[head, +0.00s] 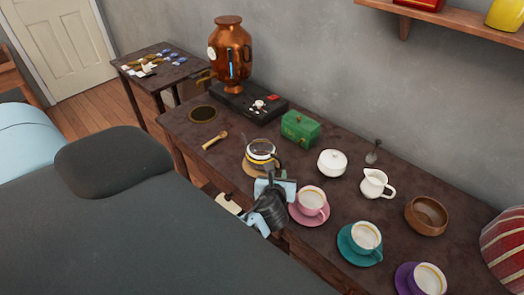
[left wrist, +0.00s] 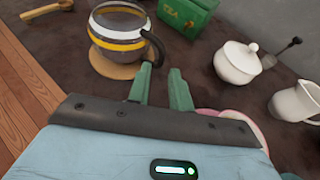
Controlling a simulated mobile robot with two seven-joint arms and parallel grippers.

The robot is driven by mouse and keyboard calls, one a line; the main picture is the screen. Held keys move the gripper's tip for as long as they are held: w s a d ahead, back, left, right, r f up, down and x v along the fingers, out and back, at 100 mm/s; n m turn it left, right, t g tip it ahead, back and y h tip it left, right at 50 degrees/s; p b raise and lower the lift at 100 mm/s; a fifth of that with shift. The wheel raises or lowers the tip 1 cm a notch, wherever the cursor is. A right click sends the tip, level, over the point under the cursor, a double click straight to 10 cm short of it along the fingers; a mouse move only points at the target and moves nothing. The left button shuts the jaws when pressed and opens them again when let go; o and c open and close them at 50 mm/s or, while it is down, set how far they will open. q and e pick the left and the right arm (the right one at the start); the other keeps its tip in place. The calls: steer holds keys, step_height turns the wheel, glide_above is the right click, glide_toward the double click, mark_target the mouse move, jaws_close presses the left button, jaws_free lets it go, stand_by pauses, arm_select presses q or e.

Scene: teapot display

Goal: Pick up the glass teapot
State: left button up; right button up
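The glass teapot (head: 262,154) stands upright on a round cork mat (head: 250,168) near the table's front edge. It has yellow and white bands and a dark curved handle. In the left wrist view the teapot (left wrist: 112,32) is at the top, its handle (left wrist: 156,44) curving towards my fingers. My left gripper (head: 274,184) is just in front of the teapot on the handle side. Its two green fingers (left wrist: 160,78) are apart, with the handle's lower end close to the tips. I cannot tell whether they touch it. My right gripper is not in view.
A pink cup (head: 311,200) on a saucer stands close right of my left gripper. Behind are a green tea box (head: 300,130), a white sugar bowl (head: 332,163) and a white jug (head: 375,185). A wooden scoop (head: 215,140) lies left; a copper urn (head: 231,55) stands behind.

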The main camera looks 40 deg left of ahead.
mark_target(281, 166)
arm_select(q)
steer(key=shift+w+a+f, duration=0.15)
steer(key=shift+w+f, duration=0.05)
steer(key=shift+w, duration=0.05)
steer(key=shift+w+a+f, duration=0.25)
steer(key=shift+w+f, duration=0.05)
steer(key=shift+w, duration=0.15)
steer(key=shift+w+a+f, duration=0.1)
steer(key=shift+w+a, duration=0.1)
steer(key=shift+w, duration=0.25)
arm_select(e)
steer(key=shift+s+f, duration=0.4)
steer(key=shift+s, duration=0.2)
arm_select(q)
steer(key=b+x, duration=0.1)
steer(key=x, duration=0.3)
steer(key=shift+w+f, duration=0.25)
steer(key=shift+w, duration=0.05)
steer(key=shift+w+a, duration=0.1)
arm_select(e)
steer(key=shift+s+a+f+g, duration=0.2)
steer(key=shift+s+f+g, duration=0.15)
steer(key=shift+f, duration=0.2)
arm_select(q)
steer(key=shift+r, duration=0.1)
jaws_close()
